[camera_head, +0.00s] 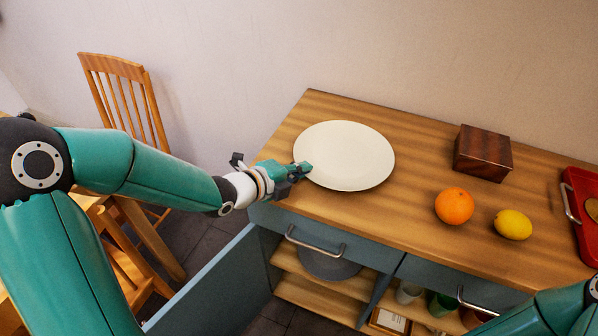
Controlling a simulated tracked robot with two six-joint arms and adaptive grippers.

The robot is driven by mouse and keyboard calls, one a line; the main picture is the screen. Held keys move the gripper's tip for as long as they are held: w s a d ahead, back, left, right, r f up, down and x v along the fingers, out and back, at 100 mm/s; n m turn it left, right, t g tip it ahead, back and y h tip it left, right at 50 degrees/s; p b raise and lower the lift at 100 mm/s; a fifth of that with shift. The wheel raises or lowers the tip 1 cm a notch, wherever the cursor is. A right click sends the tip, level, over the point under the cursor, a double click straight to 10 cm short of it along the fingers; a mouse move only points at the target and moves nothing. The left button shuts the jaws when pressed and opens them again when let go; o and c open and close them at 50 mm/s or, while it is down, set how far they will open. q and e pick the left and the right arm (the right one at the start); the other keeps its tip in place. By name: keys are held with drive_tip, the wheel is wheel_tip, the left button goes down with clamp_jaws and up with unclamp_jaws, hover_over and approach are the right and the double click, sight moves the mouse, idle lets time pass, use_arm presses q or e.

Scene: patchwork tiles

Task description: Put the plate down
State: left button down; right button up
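A round cream plate (346,156) is level over the left part of the wooden counter. I cannot tell whether it touches the counter or is slightly above it. My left gripper (303,170) is at the plate's left rim, with one finger over the edge; it appears shut on the rim. The other finger is mostly hidden. My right gripper is out of view; only part of my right arm shows at the bottom right.
On the counter (420,210) are an orange (454,206), a lemon (513,224), a dark wooden box (483,153) and a red tray (583,205) at right. An open cabinet door (215,290) and a chair (125,95) are at left. Shelves below hold dishes.

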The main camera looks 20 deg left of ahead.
use_arm(q)
drive_tip(key=c, duration=1.6)
unclamp_jaws()
drive_tip(key=shift+f, duration=0.15)
drive_tip(key=shift+s, duration=0.1)
drive_tip(key=p+v, duration=0.1)
drive_tip(key=v, duration=1.1)
